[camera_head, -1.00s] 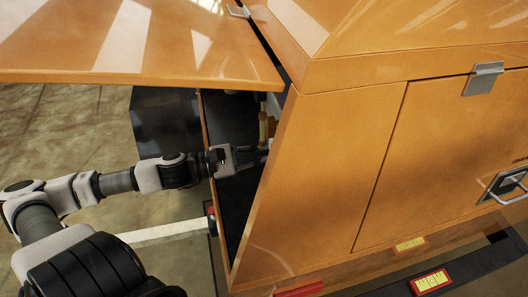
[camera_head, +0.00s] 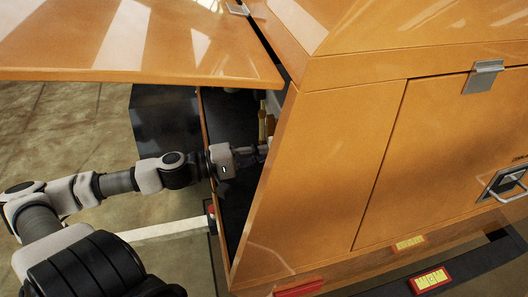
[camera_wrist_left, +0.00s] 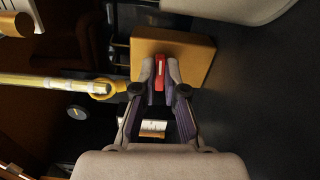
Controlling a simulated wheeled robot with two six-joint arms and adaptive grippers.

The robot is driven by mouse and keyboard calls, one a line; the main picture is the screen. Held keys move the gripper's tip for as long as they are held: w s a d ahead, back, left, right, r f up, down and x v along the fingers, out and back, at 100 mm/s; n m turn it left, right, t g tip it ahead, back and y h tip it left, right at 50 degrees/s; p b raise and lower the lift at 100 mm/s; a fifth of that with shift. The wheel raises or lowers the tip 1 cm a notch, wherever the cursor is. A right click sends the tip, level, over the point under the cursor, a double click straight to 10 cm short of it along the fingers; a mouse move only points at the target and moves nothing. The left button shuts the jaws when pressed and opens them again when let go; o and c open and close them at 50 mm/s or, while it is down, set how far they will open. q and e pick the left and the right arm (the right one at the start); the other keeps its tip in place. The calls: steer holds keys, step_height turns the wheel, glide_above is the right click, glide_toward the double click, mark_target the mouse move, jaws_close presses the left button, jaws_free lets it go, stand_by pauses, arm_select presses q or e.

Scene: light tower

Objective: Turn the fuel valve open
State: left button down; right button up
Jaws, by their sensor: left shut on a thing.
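A small red handle (camera_wrist_left: 160,72), which looks like the fuel valve's lever, is between the fingertips of my left gripper (camera_wrist_left: 160,80) in the left wrist view. The gripper is shut on it. An orange-brown block (camera_wrist_left: 195,58) is right behind the handle. In the head view my left gripper (camera_head: 255,155) reaches inside the open end of the orange cabinet (camera_head: 325,180); its fingertips and the red handle are mostly hidden by the cabinet's side panel. My right gripper is out of view.
A yellow pipe with a brass-coloured fitting (camera_wrist_left: 60,83) runs in from the left, beside the fingers. The raised orange door (camera_head: 130,45) hangs above my arm. The cabinet's side panel edge is close to the gripper. Open floor (camera_head: 60,130) lies to the left.

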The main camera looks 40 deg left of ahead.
arm_select(q)
steer(key=shift+m, duration=0.6)
steer(key=c, duration=1.2)
jaws_free()
steer(key=shift+c, duration=0.2)
